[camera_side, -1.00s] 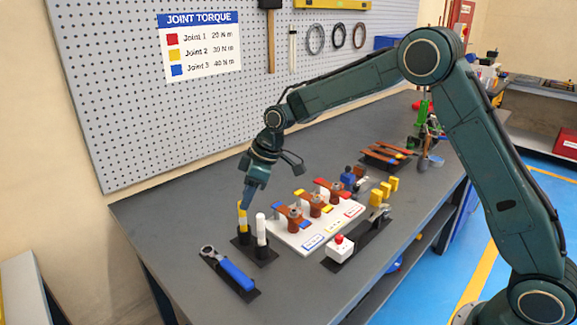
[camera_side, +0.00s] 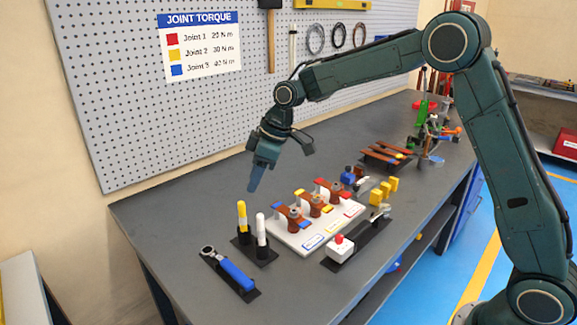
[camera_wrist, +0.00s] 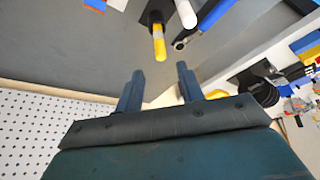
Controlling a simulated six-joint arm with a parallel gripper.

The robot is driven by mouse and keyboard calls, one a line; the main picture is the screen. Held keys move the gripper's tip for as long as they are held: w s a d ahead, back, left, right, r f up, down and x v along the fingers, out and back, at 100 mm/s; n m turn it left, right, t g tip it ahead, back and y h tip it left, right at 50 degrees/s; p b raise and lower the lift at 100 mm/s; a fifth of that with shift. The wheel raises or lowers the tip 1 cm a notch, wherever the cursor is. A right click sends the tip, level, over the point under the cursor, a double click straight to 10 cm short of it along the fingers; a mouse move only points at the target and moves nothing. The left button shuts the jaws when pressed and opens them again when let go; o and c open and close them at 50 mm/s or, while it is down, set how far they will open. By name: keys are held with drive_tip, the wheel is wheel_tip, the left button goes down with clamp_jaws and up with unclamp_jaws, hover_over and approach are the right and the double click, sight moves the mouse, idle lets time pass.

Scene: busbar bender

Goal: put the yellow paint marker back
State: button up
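The yellow paint marker (camera_side: 242,216) stands upright in a black holder (camera_side: 241,240), next to a white marker (camera_side: 261,230). In the wrist view the yellow marker (camera_wrist: 158,42) shows beyond the fingertips, beside the white marker (camera_wrist: 186,14). My gripper (camera_side: 252,188) is above and to the right of the yellow marker in the side view, apart from it. In the wrist view my gripper (camera_wrist: 160,74) has its two fingers spread, with nothing between them.
A blue-handled ratchet wrench (camera_side: 231,270) lies on a black mat at the front. A white board (camera_side: 318,226) with copper-coloured parts and coloured blocks is to the right of the markers. A white box with a red button (camera_side: 340,249) stands nearby. The table behind the markers is clear.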

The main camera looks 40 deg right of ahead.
drive_tip(key=s+d+r+m+t+h, duration=0.1)
drive_tip(key=s+d+r+m, duration=0.1)
drive_tip(key=s+r, duration=0.5)
drive_tip(key=s+d+r+m+h, duration=0.15)
drive_tip(key=s+r, duration=0.25)
drive_tip(key=s, duration=0.6)
drive_tip(key=s+d+f+m, duration=0.1)
drive_tip(key=s+d+m, duration=0.1)
drive_tip(key=s, duration=0.8)
drive_tip(key=s+d+f+m+t, duration=0.1)
drive_tip(key=s+d+m, duration=0.1)
drive_tip(key=s, duration=0.8)
drive_tip(key=shift+d+m+h, duration=0.15)
drive_tip(key=shift+m+h, duration=0.2)
drive_tip(key=shift+m, duration=0.4)
